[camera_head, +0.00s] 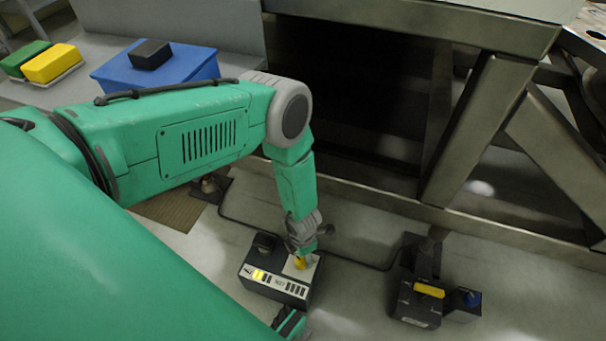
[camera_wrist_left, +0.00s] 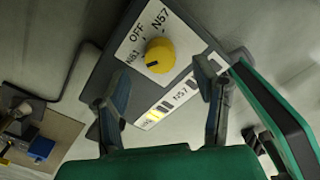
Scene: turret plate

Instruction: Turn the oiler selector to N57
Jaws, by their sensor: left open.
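The oiler selector is a yellow round knob (camera_wrist_left: 160,55) on a pale plate of a dark control box (camera_head: 279,285). The plate reads N57, OFF and a third label starting N8. A dark mark on the knob faces lower left in the wrist view, nearer the third label than N57. My left gripper (camera_head: 302,247) is above the knob, pointing down. In the wrist view its fingers (camera_wrist_left: 160,78) are spread, with the knob beyond and between them. I see no contact.
A label strip (camera_wrist_left: 180,98) on the box has yellow lit cells at one end. A second dark box with a yellow bar (camera_head: 429,290) stands right. A metal frame (camera_head: 475,130) rises behind. A blue box (camera_head: 160,72) sits on the left bench. A cable runs along the floor.

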